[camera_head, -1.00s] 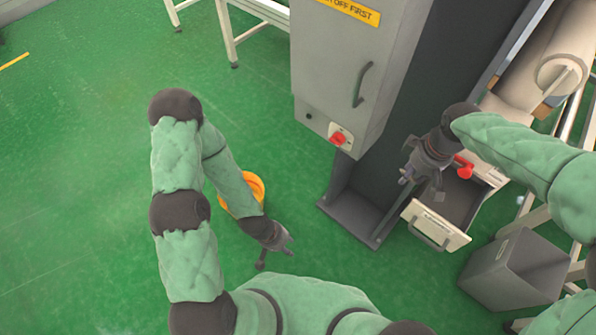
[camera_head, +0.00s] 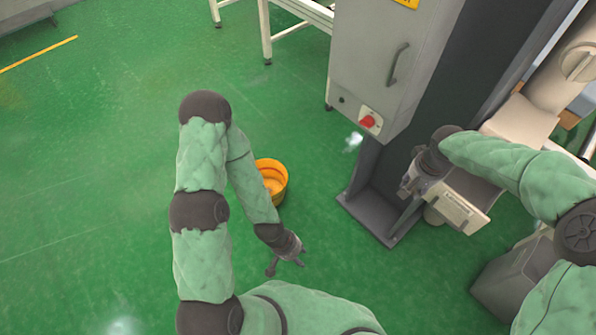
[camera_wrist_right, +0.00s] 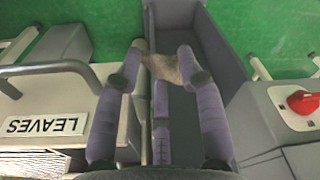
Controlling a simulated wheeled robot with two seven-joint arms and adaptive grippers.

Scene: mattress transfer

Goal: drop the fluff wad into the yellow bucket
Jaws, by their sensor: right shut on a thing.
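The yellow bucket (camera_head: 281,189) stands on the green floor in the head view, partly hidden behind my left forearm. My left gripper (camera_head: 286,266) hangs empty below it in the picture, fingers spread. My right gripper (camera_head: 408,198) is beside the machine's dark column, to the right of the bucket and well apart from it. In the right wrist view its fingertips are closed on the greyish-tan fluff wad (camera_wrist_right: 163,68), which spans between them. The wad cannot be made out in the head view.
The grey cabinet (camera_head: 385,60) with a red switch (camera_head: 368,121) stands between bucket and right arm. A labelled drawer (camera_head: 458,209), marked LEAVES (camera_wrist_right: 47,125) in the wrist view, is close to my right gripper. A grey bin (camera_head: 500,285) stands lower right. Floor at left is open.

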